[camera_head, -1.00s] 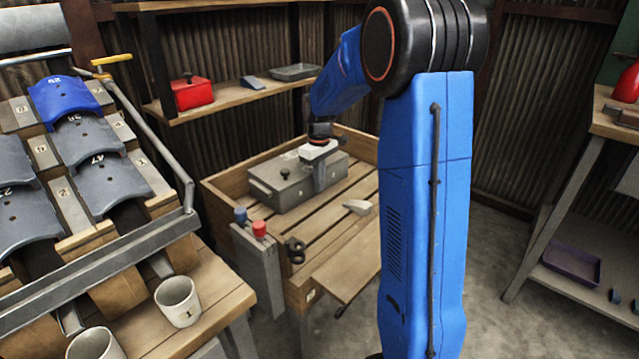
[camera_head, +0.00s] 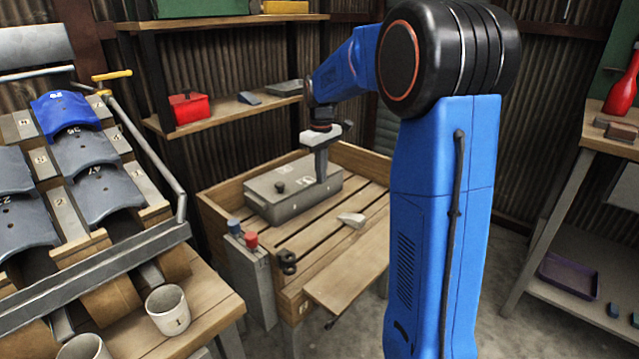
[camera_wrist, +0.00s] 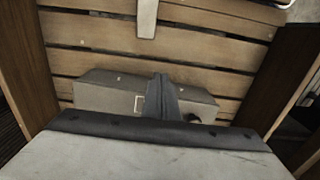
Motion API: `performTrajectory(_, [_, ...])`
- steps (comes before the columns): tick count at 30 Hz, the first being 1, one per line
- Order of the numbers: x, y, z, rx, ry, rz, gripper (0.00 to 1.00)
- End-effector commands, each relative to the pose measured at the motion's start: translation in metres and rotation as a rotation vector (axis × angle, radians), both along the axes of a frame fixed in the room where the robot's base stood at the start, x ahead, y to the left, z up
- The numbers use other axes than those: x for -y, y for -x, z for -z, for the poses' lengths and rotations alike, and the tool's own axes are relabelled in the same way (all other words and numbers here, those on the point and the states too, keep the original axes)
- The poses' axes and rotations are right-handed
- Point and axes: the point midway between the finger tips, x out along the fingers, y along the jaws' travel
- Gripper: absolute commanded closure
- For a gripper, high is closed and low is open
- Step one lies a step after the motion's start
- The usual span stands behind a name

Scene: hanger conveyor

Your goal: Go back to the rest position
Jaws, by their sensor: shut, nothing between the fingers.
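My gripper (camera_head: 321,176) is shut and empty, pointing down over the right end of a grey box (camera_head: 272,204) in the head view. In the wrist view its dark fingers (camera_wrist: 162,78) stand in front of the grey box (camera_wrist: 105,95). I cannot tell how small the gap between fingertips and box is. The box has a dark knob on its lid and sits in a slatted wooden crate (camera_head: 222,220).
A hammer-like tool (camera_head: 352,219) lies on the slats. A grey holder with blue and red tops (camera_head: 252,285) is at the crate's front left. A rack of curved plates (camera_head: 85,155) and mugs (camera_head: 168,311) stand left. Shelves (camera_head: 230,112) stand behind; a workbench (camera_head: 600,150) is right.

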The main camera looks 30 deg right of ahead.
Motion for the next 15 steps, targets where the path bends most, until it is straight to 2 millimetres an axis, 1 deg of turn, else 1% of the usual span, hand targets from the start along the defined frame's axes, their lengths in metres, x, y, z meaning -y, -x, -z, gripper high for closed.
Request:
performTrajectory(6, [0.000, 0.000, -0.005, 0.000, 0.000, 0.000, 1.00])
performTrajectory(9, [-0.002, 0.004, -0.007, 0.005, 0.001, 0.003, 1.00])
performTrajectory(11, [-0.006, 0.010, -0.011, 0.012, 0.002, 0.008, 1.00])
performTrajectory(14, [-0.015, 0.028, -0.021, 0.033, 0.006, 0.024, 1.00])
performTrajectory(15, [-0.020, 0.038, -0.024, 0.042, 0.007, 0.032, 1.00])
